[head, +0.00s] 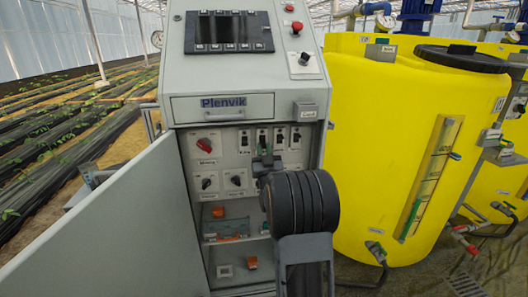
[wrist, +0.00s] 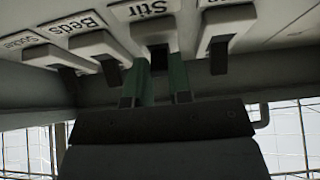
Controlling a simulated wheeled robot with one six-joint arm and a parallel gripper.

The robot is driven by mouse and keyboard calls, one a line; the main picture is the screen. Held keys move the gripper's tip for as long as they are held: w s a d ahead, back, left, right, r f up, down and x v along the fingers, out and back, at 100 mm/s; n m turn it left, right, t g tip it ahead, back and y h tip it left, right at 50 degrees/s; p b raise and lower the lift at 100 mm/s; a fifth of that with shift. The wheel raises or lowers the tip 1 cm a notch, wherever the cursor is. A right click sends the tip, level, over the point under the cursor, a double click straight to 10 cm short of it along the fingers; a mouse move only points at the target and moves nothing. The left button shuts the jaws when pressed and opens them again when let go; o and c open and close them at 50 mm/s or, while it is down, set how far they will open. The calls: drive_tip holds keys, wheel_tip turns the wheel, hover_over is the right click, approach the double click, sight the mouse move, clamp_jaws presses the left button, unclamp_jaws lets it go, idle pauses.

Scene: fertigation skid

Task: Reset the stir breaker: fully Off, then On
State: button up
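The Stir breaker (wrist: 158,28) is in the top middle of the wrist view, with its label above a dark lever (wrist: 159,58). My gripper's two green fingers (wrist: 160,88) stand apart just below it, with the lever's lower end near the gap between their tips. I cannot tell whether they touch it, nor the lever's exact position. In the head view my gripper (head: 266,160) is in front of the panel, just under the breaker row (head: 279,137), and my wrist hides part of the panel.
The Beds breaker (wrist: 92,42) and Socket breaker (wrist: 42,53) are to the left; another breaker (wrist: 228,25) is close on the right. A red rotary switch (head: 204,145) is on the same panel. An open cabinet door (head: 110,225) stands left and a yellow tank (head: 375,150) right.

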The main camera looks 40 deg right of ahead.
drive_tip(key=o, duration=0.4)
drive_tip(key=shift+o, duration=0.2)
drive_tip(key=b+v, duration=0.1)
drive_tip(key=v, duration=1.2)
drive_tip(key=shift+s+f, duration=0.2)
drive_tip(key=shift+s, duration=0.15)
drive_tip(key=shift+a, duration=0.1)
drive_tip(key=w+a+r+n+g+y+p, duration=0.2)
drive_tip(key=w+a+r+g+y+p, duration=0.1)
drive_tip(key=a+r+g+y+p, duration=0.6)
drive_tip(key=s+a+r+n+g+p, duration=0.1)
drive_tip(key=s+a+r+g+p, duration=0.2)
drive_tip(key=s+a+p, duration=0.3)
drive_tip(key=s+a+r+n+g+y+p, duration=0.1)
drive_tip(key=s+a+r+g+p, duration=0.3)
drive_tip(key=s, duration=0.7)
drive_tip(key=a+n+g+p, duration=0.1)
drive_tip(key=a+g+p, duration=0.1)
drive_tip(key=a+p, duration=0.1)
drive_tip(key=shift+s+y, duration=0.25)
drive_tip(key=shift+y, duration=0.05)
